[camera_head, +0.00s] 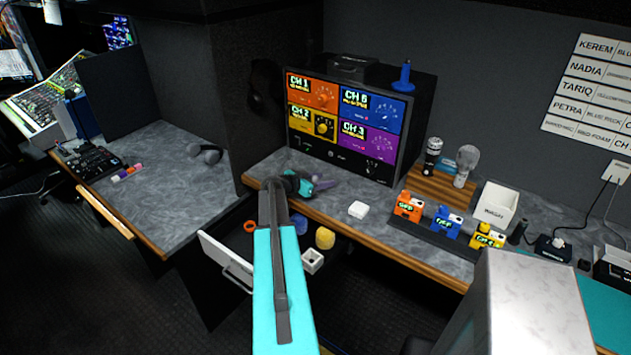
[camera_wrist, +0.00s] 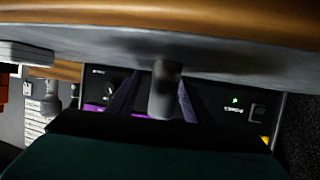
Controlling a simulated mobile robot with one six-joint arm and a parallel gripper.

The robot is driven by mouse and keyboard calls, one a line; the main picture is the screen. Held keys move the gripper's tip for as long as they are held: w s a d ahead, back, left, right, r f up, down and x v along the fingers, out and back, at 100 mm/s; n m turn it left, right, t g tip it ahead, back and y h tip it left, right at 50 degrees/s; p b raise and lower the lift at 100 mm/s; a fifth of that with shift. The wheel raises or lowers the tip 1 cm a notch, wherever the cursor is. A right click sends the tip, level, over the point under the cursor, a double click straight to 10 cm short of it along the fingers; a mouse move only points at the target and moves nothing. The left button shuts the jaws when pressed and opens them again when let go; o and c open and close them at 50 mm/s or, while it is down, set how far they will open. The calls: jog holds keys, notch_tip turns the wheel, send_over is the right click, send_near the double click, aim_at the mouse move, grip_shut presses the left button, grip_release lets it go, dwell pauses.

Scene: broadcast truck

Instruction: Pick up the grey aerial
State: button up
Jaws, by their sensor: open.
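A grey upright cylinder, which looks like the grey aerial (camera_wrist: 165,90), shows in the middle of the wrist view, where the picture is upside down. It stands out from the grey desk top between the two dark purple fingers of my open gripper (camera_wrist: 156,92). I cannot tell whether either finger touches it. In the head view my gripper (camera_head: 320,184) is low over the desk in front of the monitor. I cannot make out the grey aerial there.
The monitor (camera_head: 344,122) with coloured channel panels stands behind my gripper. A blue aerial (camera_head: 403,77) stands on top of it. An open drawer (camera_head: 226,258) is below the desk edge.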

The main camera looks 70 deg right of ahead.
jog(key=shift+c, duration=0.3)
jog(key=c, duration=1.1)
jog(key=shift+o, duration=0.2)
jog(key=shift+r, duration=0.2)
jog(key=shift+r+b, duration=0.85)
jog(key=shift+a+r+b, duration=0.45)
jog(key=shift+r+b, duration=0.1)
jog(key=shift+r, duration=0.05)
jog(key=w+a+r+b, duration=0.1)
jog(key=a+b, duration=0.4)
jog(key=a, duration=1)
jog(key=shift+w+r, duration=0.35)
jog(key=shift+w, duration=0.4)
